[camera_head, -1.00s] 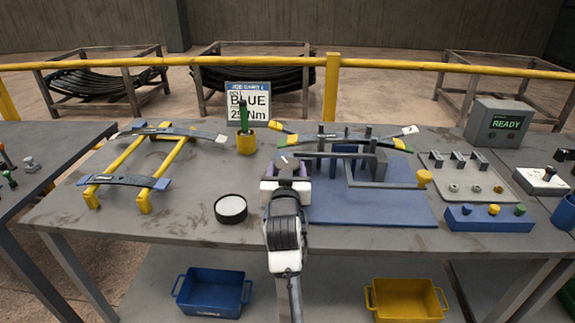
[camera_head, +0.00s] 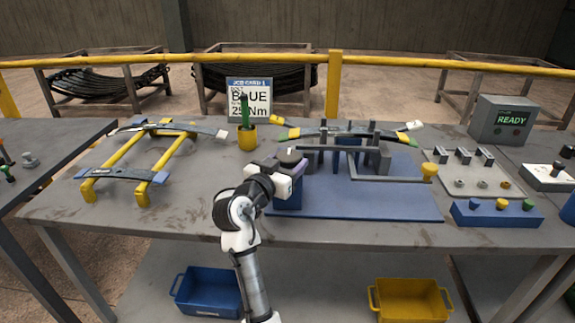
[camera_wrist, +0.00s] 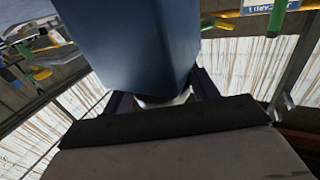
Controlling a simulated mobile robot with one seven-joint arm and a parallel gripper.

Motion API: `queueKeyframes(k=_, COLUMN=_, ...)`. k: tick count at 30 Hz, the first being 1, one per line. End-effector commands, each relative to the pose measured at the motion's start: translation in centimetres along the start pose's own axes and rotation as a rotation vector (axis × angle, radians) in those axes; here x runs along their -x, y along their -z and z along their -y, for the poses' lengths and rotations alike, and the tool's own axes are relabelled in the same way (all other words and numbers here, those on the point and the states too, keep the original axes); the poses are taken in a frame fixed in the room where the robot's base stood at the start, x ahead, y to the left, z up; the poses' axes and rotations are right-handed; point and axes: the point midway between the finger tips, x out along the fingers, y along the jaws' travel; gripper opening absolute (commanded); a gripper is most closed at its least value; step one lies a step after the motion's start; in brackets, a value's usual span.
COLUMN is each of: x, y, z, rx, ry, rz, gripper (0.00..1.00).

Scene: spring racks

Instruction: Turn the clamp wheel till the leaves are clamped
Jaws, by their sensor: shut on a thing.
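The clamp wheel (camera_head: 290,156) is a dark round disc with a small white mark, on top of a blue block (camera_head: 288,200) at the left end of the clamp fixture. My gripper (camera_head: 294,170) reaches it from the front left and is shut on it. In the wrist view my gripper (camera_wrist: 163,97) has its dark fingers around a partly hidden, silvery edge, below the large blue block (camera_wrist: 130,40). The grip itself is mostly hidden. The dark leaves (camera_head: 340,132), with green and yellow ends, lie across the fixture's grey posts (camera_head: 374,152).
A grey bar with a yellow knob (camera_head: 429,172) reaches right over the blue base plate (camera_head: 370,204). A yellow rack (camera_head: 160,165) holding leaves stands left. A job card (camera_head: 250,98) and yellow cup (camera_head: 247,138) stand behind. A box reading READY (camera_head: 502,120) stands at the back right.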

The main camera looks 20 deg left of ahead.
Motion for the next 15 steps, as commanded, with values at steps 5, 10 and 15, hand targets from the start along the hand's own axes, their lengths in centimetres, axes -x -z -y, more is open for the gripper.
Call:
queueKeyframes(k=5, x=0.00, y=-0.10, z=0.03, rx=0.002, ry=-0.002, rz=0.003, gripper=0.36)
queueKeyframes(k=10, x=-0.01, y=-0.11, z=0.02, rx=0.003, ry=-0.002, rz=0.003, gripper=0.36)
queueKeyframes(k=15, x=-0.01, y=-0.08, z=0.01, rx=0.002, ry=-0.001, rz=0.003, gripper=0.80)
